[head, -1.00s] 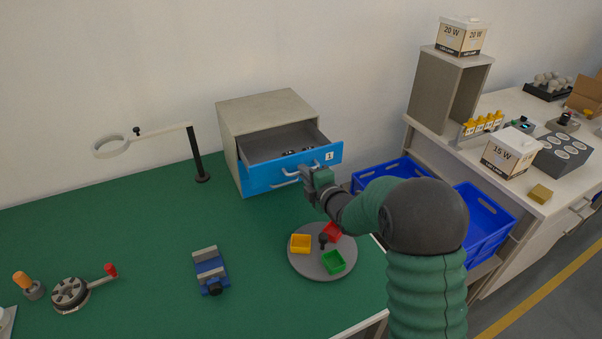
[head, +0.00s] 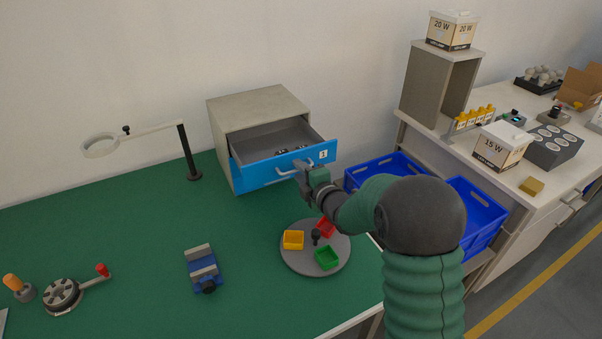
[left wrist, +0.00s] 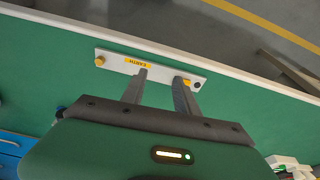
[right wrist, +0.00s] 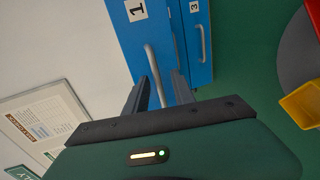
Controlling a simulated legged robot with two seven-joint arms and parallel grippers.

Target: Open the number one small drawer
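The number one small drawer (head: 268,172) is the top blue drawer of a small grey cabinet (head: 262,106) at the back of the green table. It is pulled out, with its grey inside and a few small dark items showing. Its label 1 (right wrist: 137,10) and its bar handle (right wrist: 153,70) show in the right wrist view. My right gripper (head: 303,170) is at the drawer front. Its fingers look spread, with the handle between them and a gap beside it. My left gripper (left wrist: 160,76) is open and empty above a bench strip marked EARTH (left wrist: 140,64).
A round turntable (head: 310,268) with yellow, red and green bins stands in front of the cabinet. A magnifier lamp (head: 187,150) stands left of it. A blue vise (head: 203,270) sits on the table. Drawer 3 (right wrist: 198,60) is shut below. Blue crates (head: 470,215) stand at right.

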